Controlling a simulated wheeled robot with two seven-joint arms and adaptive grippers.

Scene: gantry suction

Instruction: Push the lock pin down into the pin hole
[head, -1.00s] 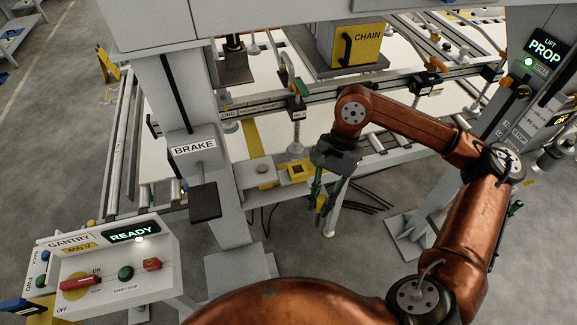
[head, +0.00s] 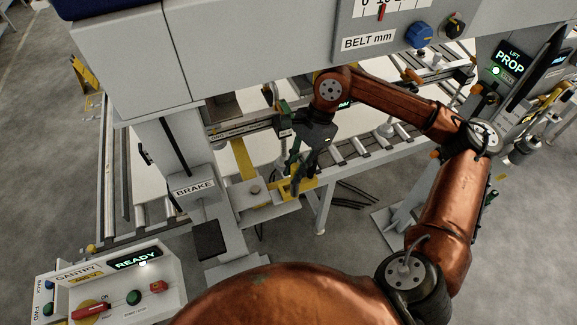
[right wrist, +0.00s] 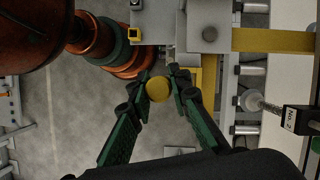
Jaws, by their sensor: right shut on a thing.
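My right gripper (head: 296,187) points down at the yellow bracket (head: 307,183) on the grey ledge under the gantry. In the right wrist view the gripper (right wrist: 159,86) is shut on a round yellow knob, which I take to be the top of the lock pin (right wrist: 158,89). The pin's lower part is hidden below the knob. The yellow bracket (right wrist: 194,76) shows just beyond the fingers, partly covered by them. I cannot make out the pin hole or tell whether the pin's tip is in it. My left gripper is not in view.
A grey block with a round disc (head: 254,188) stands left of the bracket. The BRAKE post (head: 193,187) and its dark pedal (head: 210,240) are further left. Rollers (head: 352,145) lie behind to the right.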

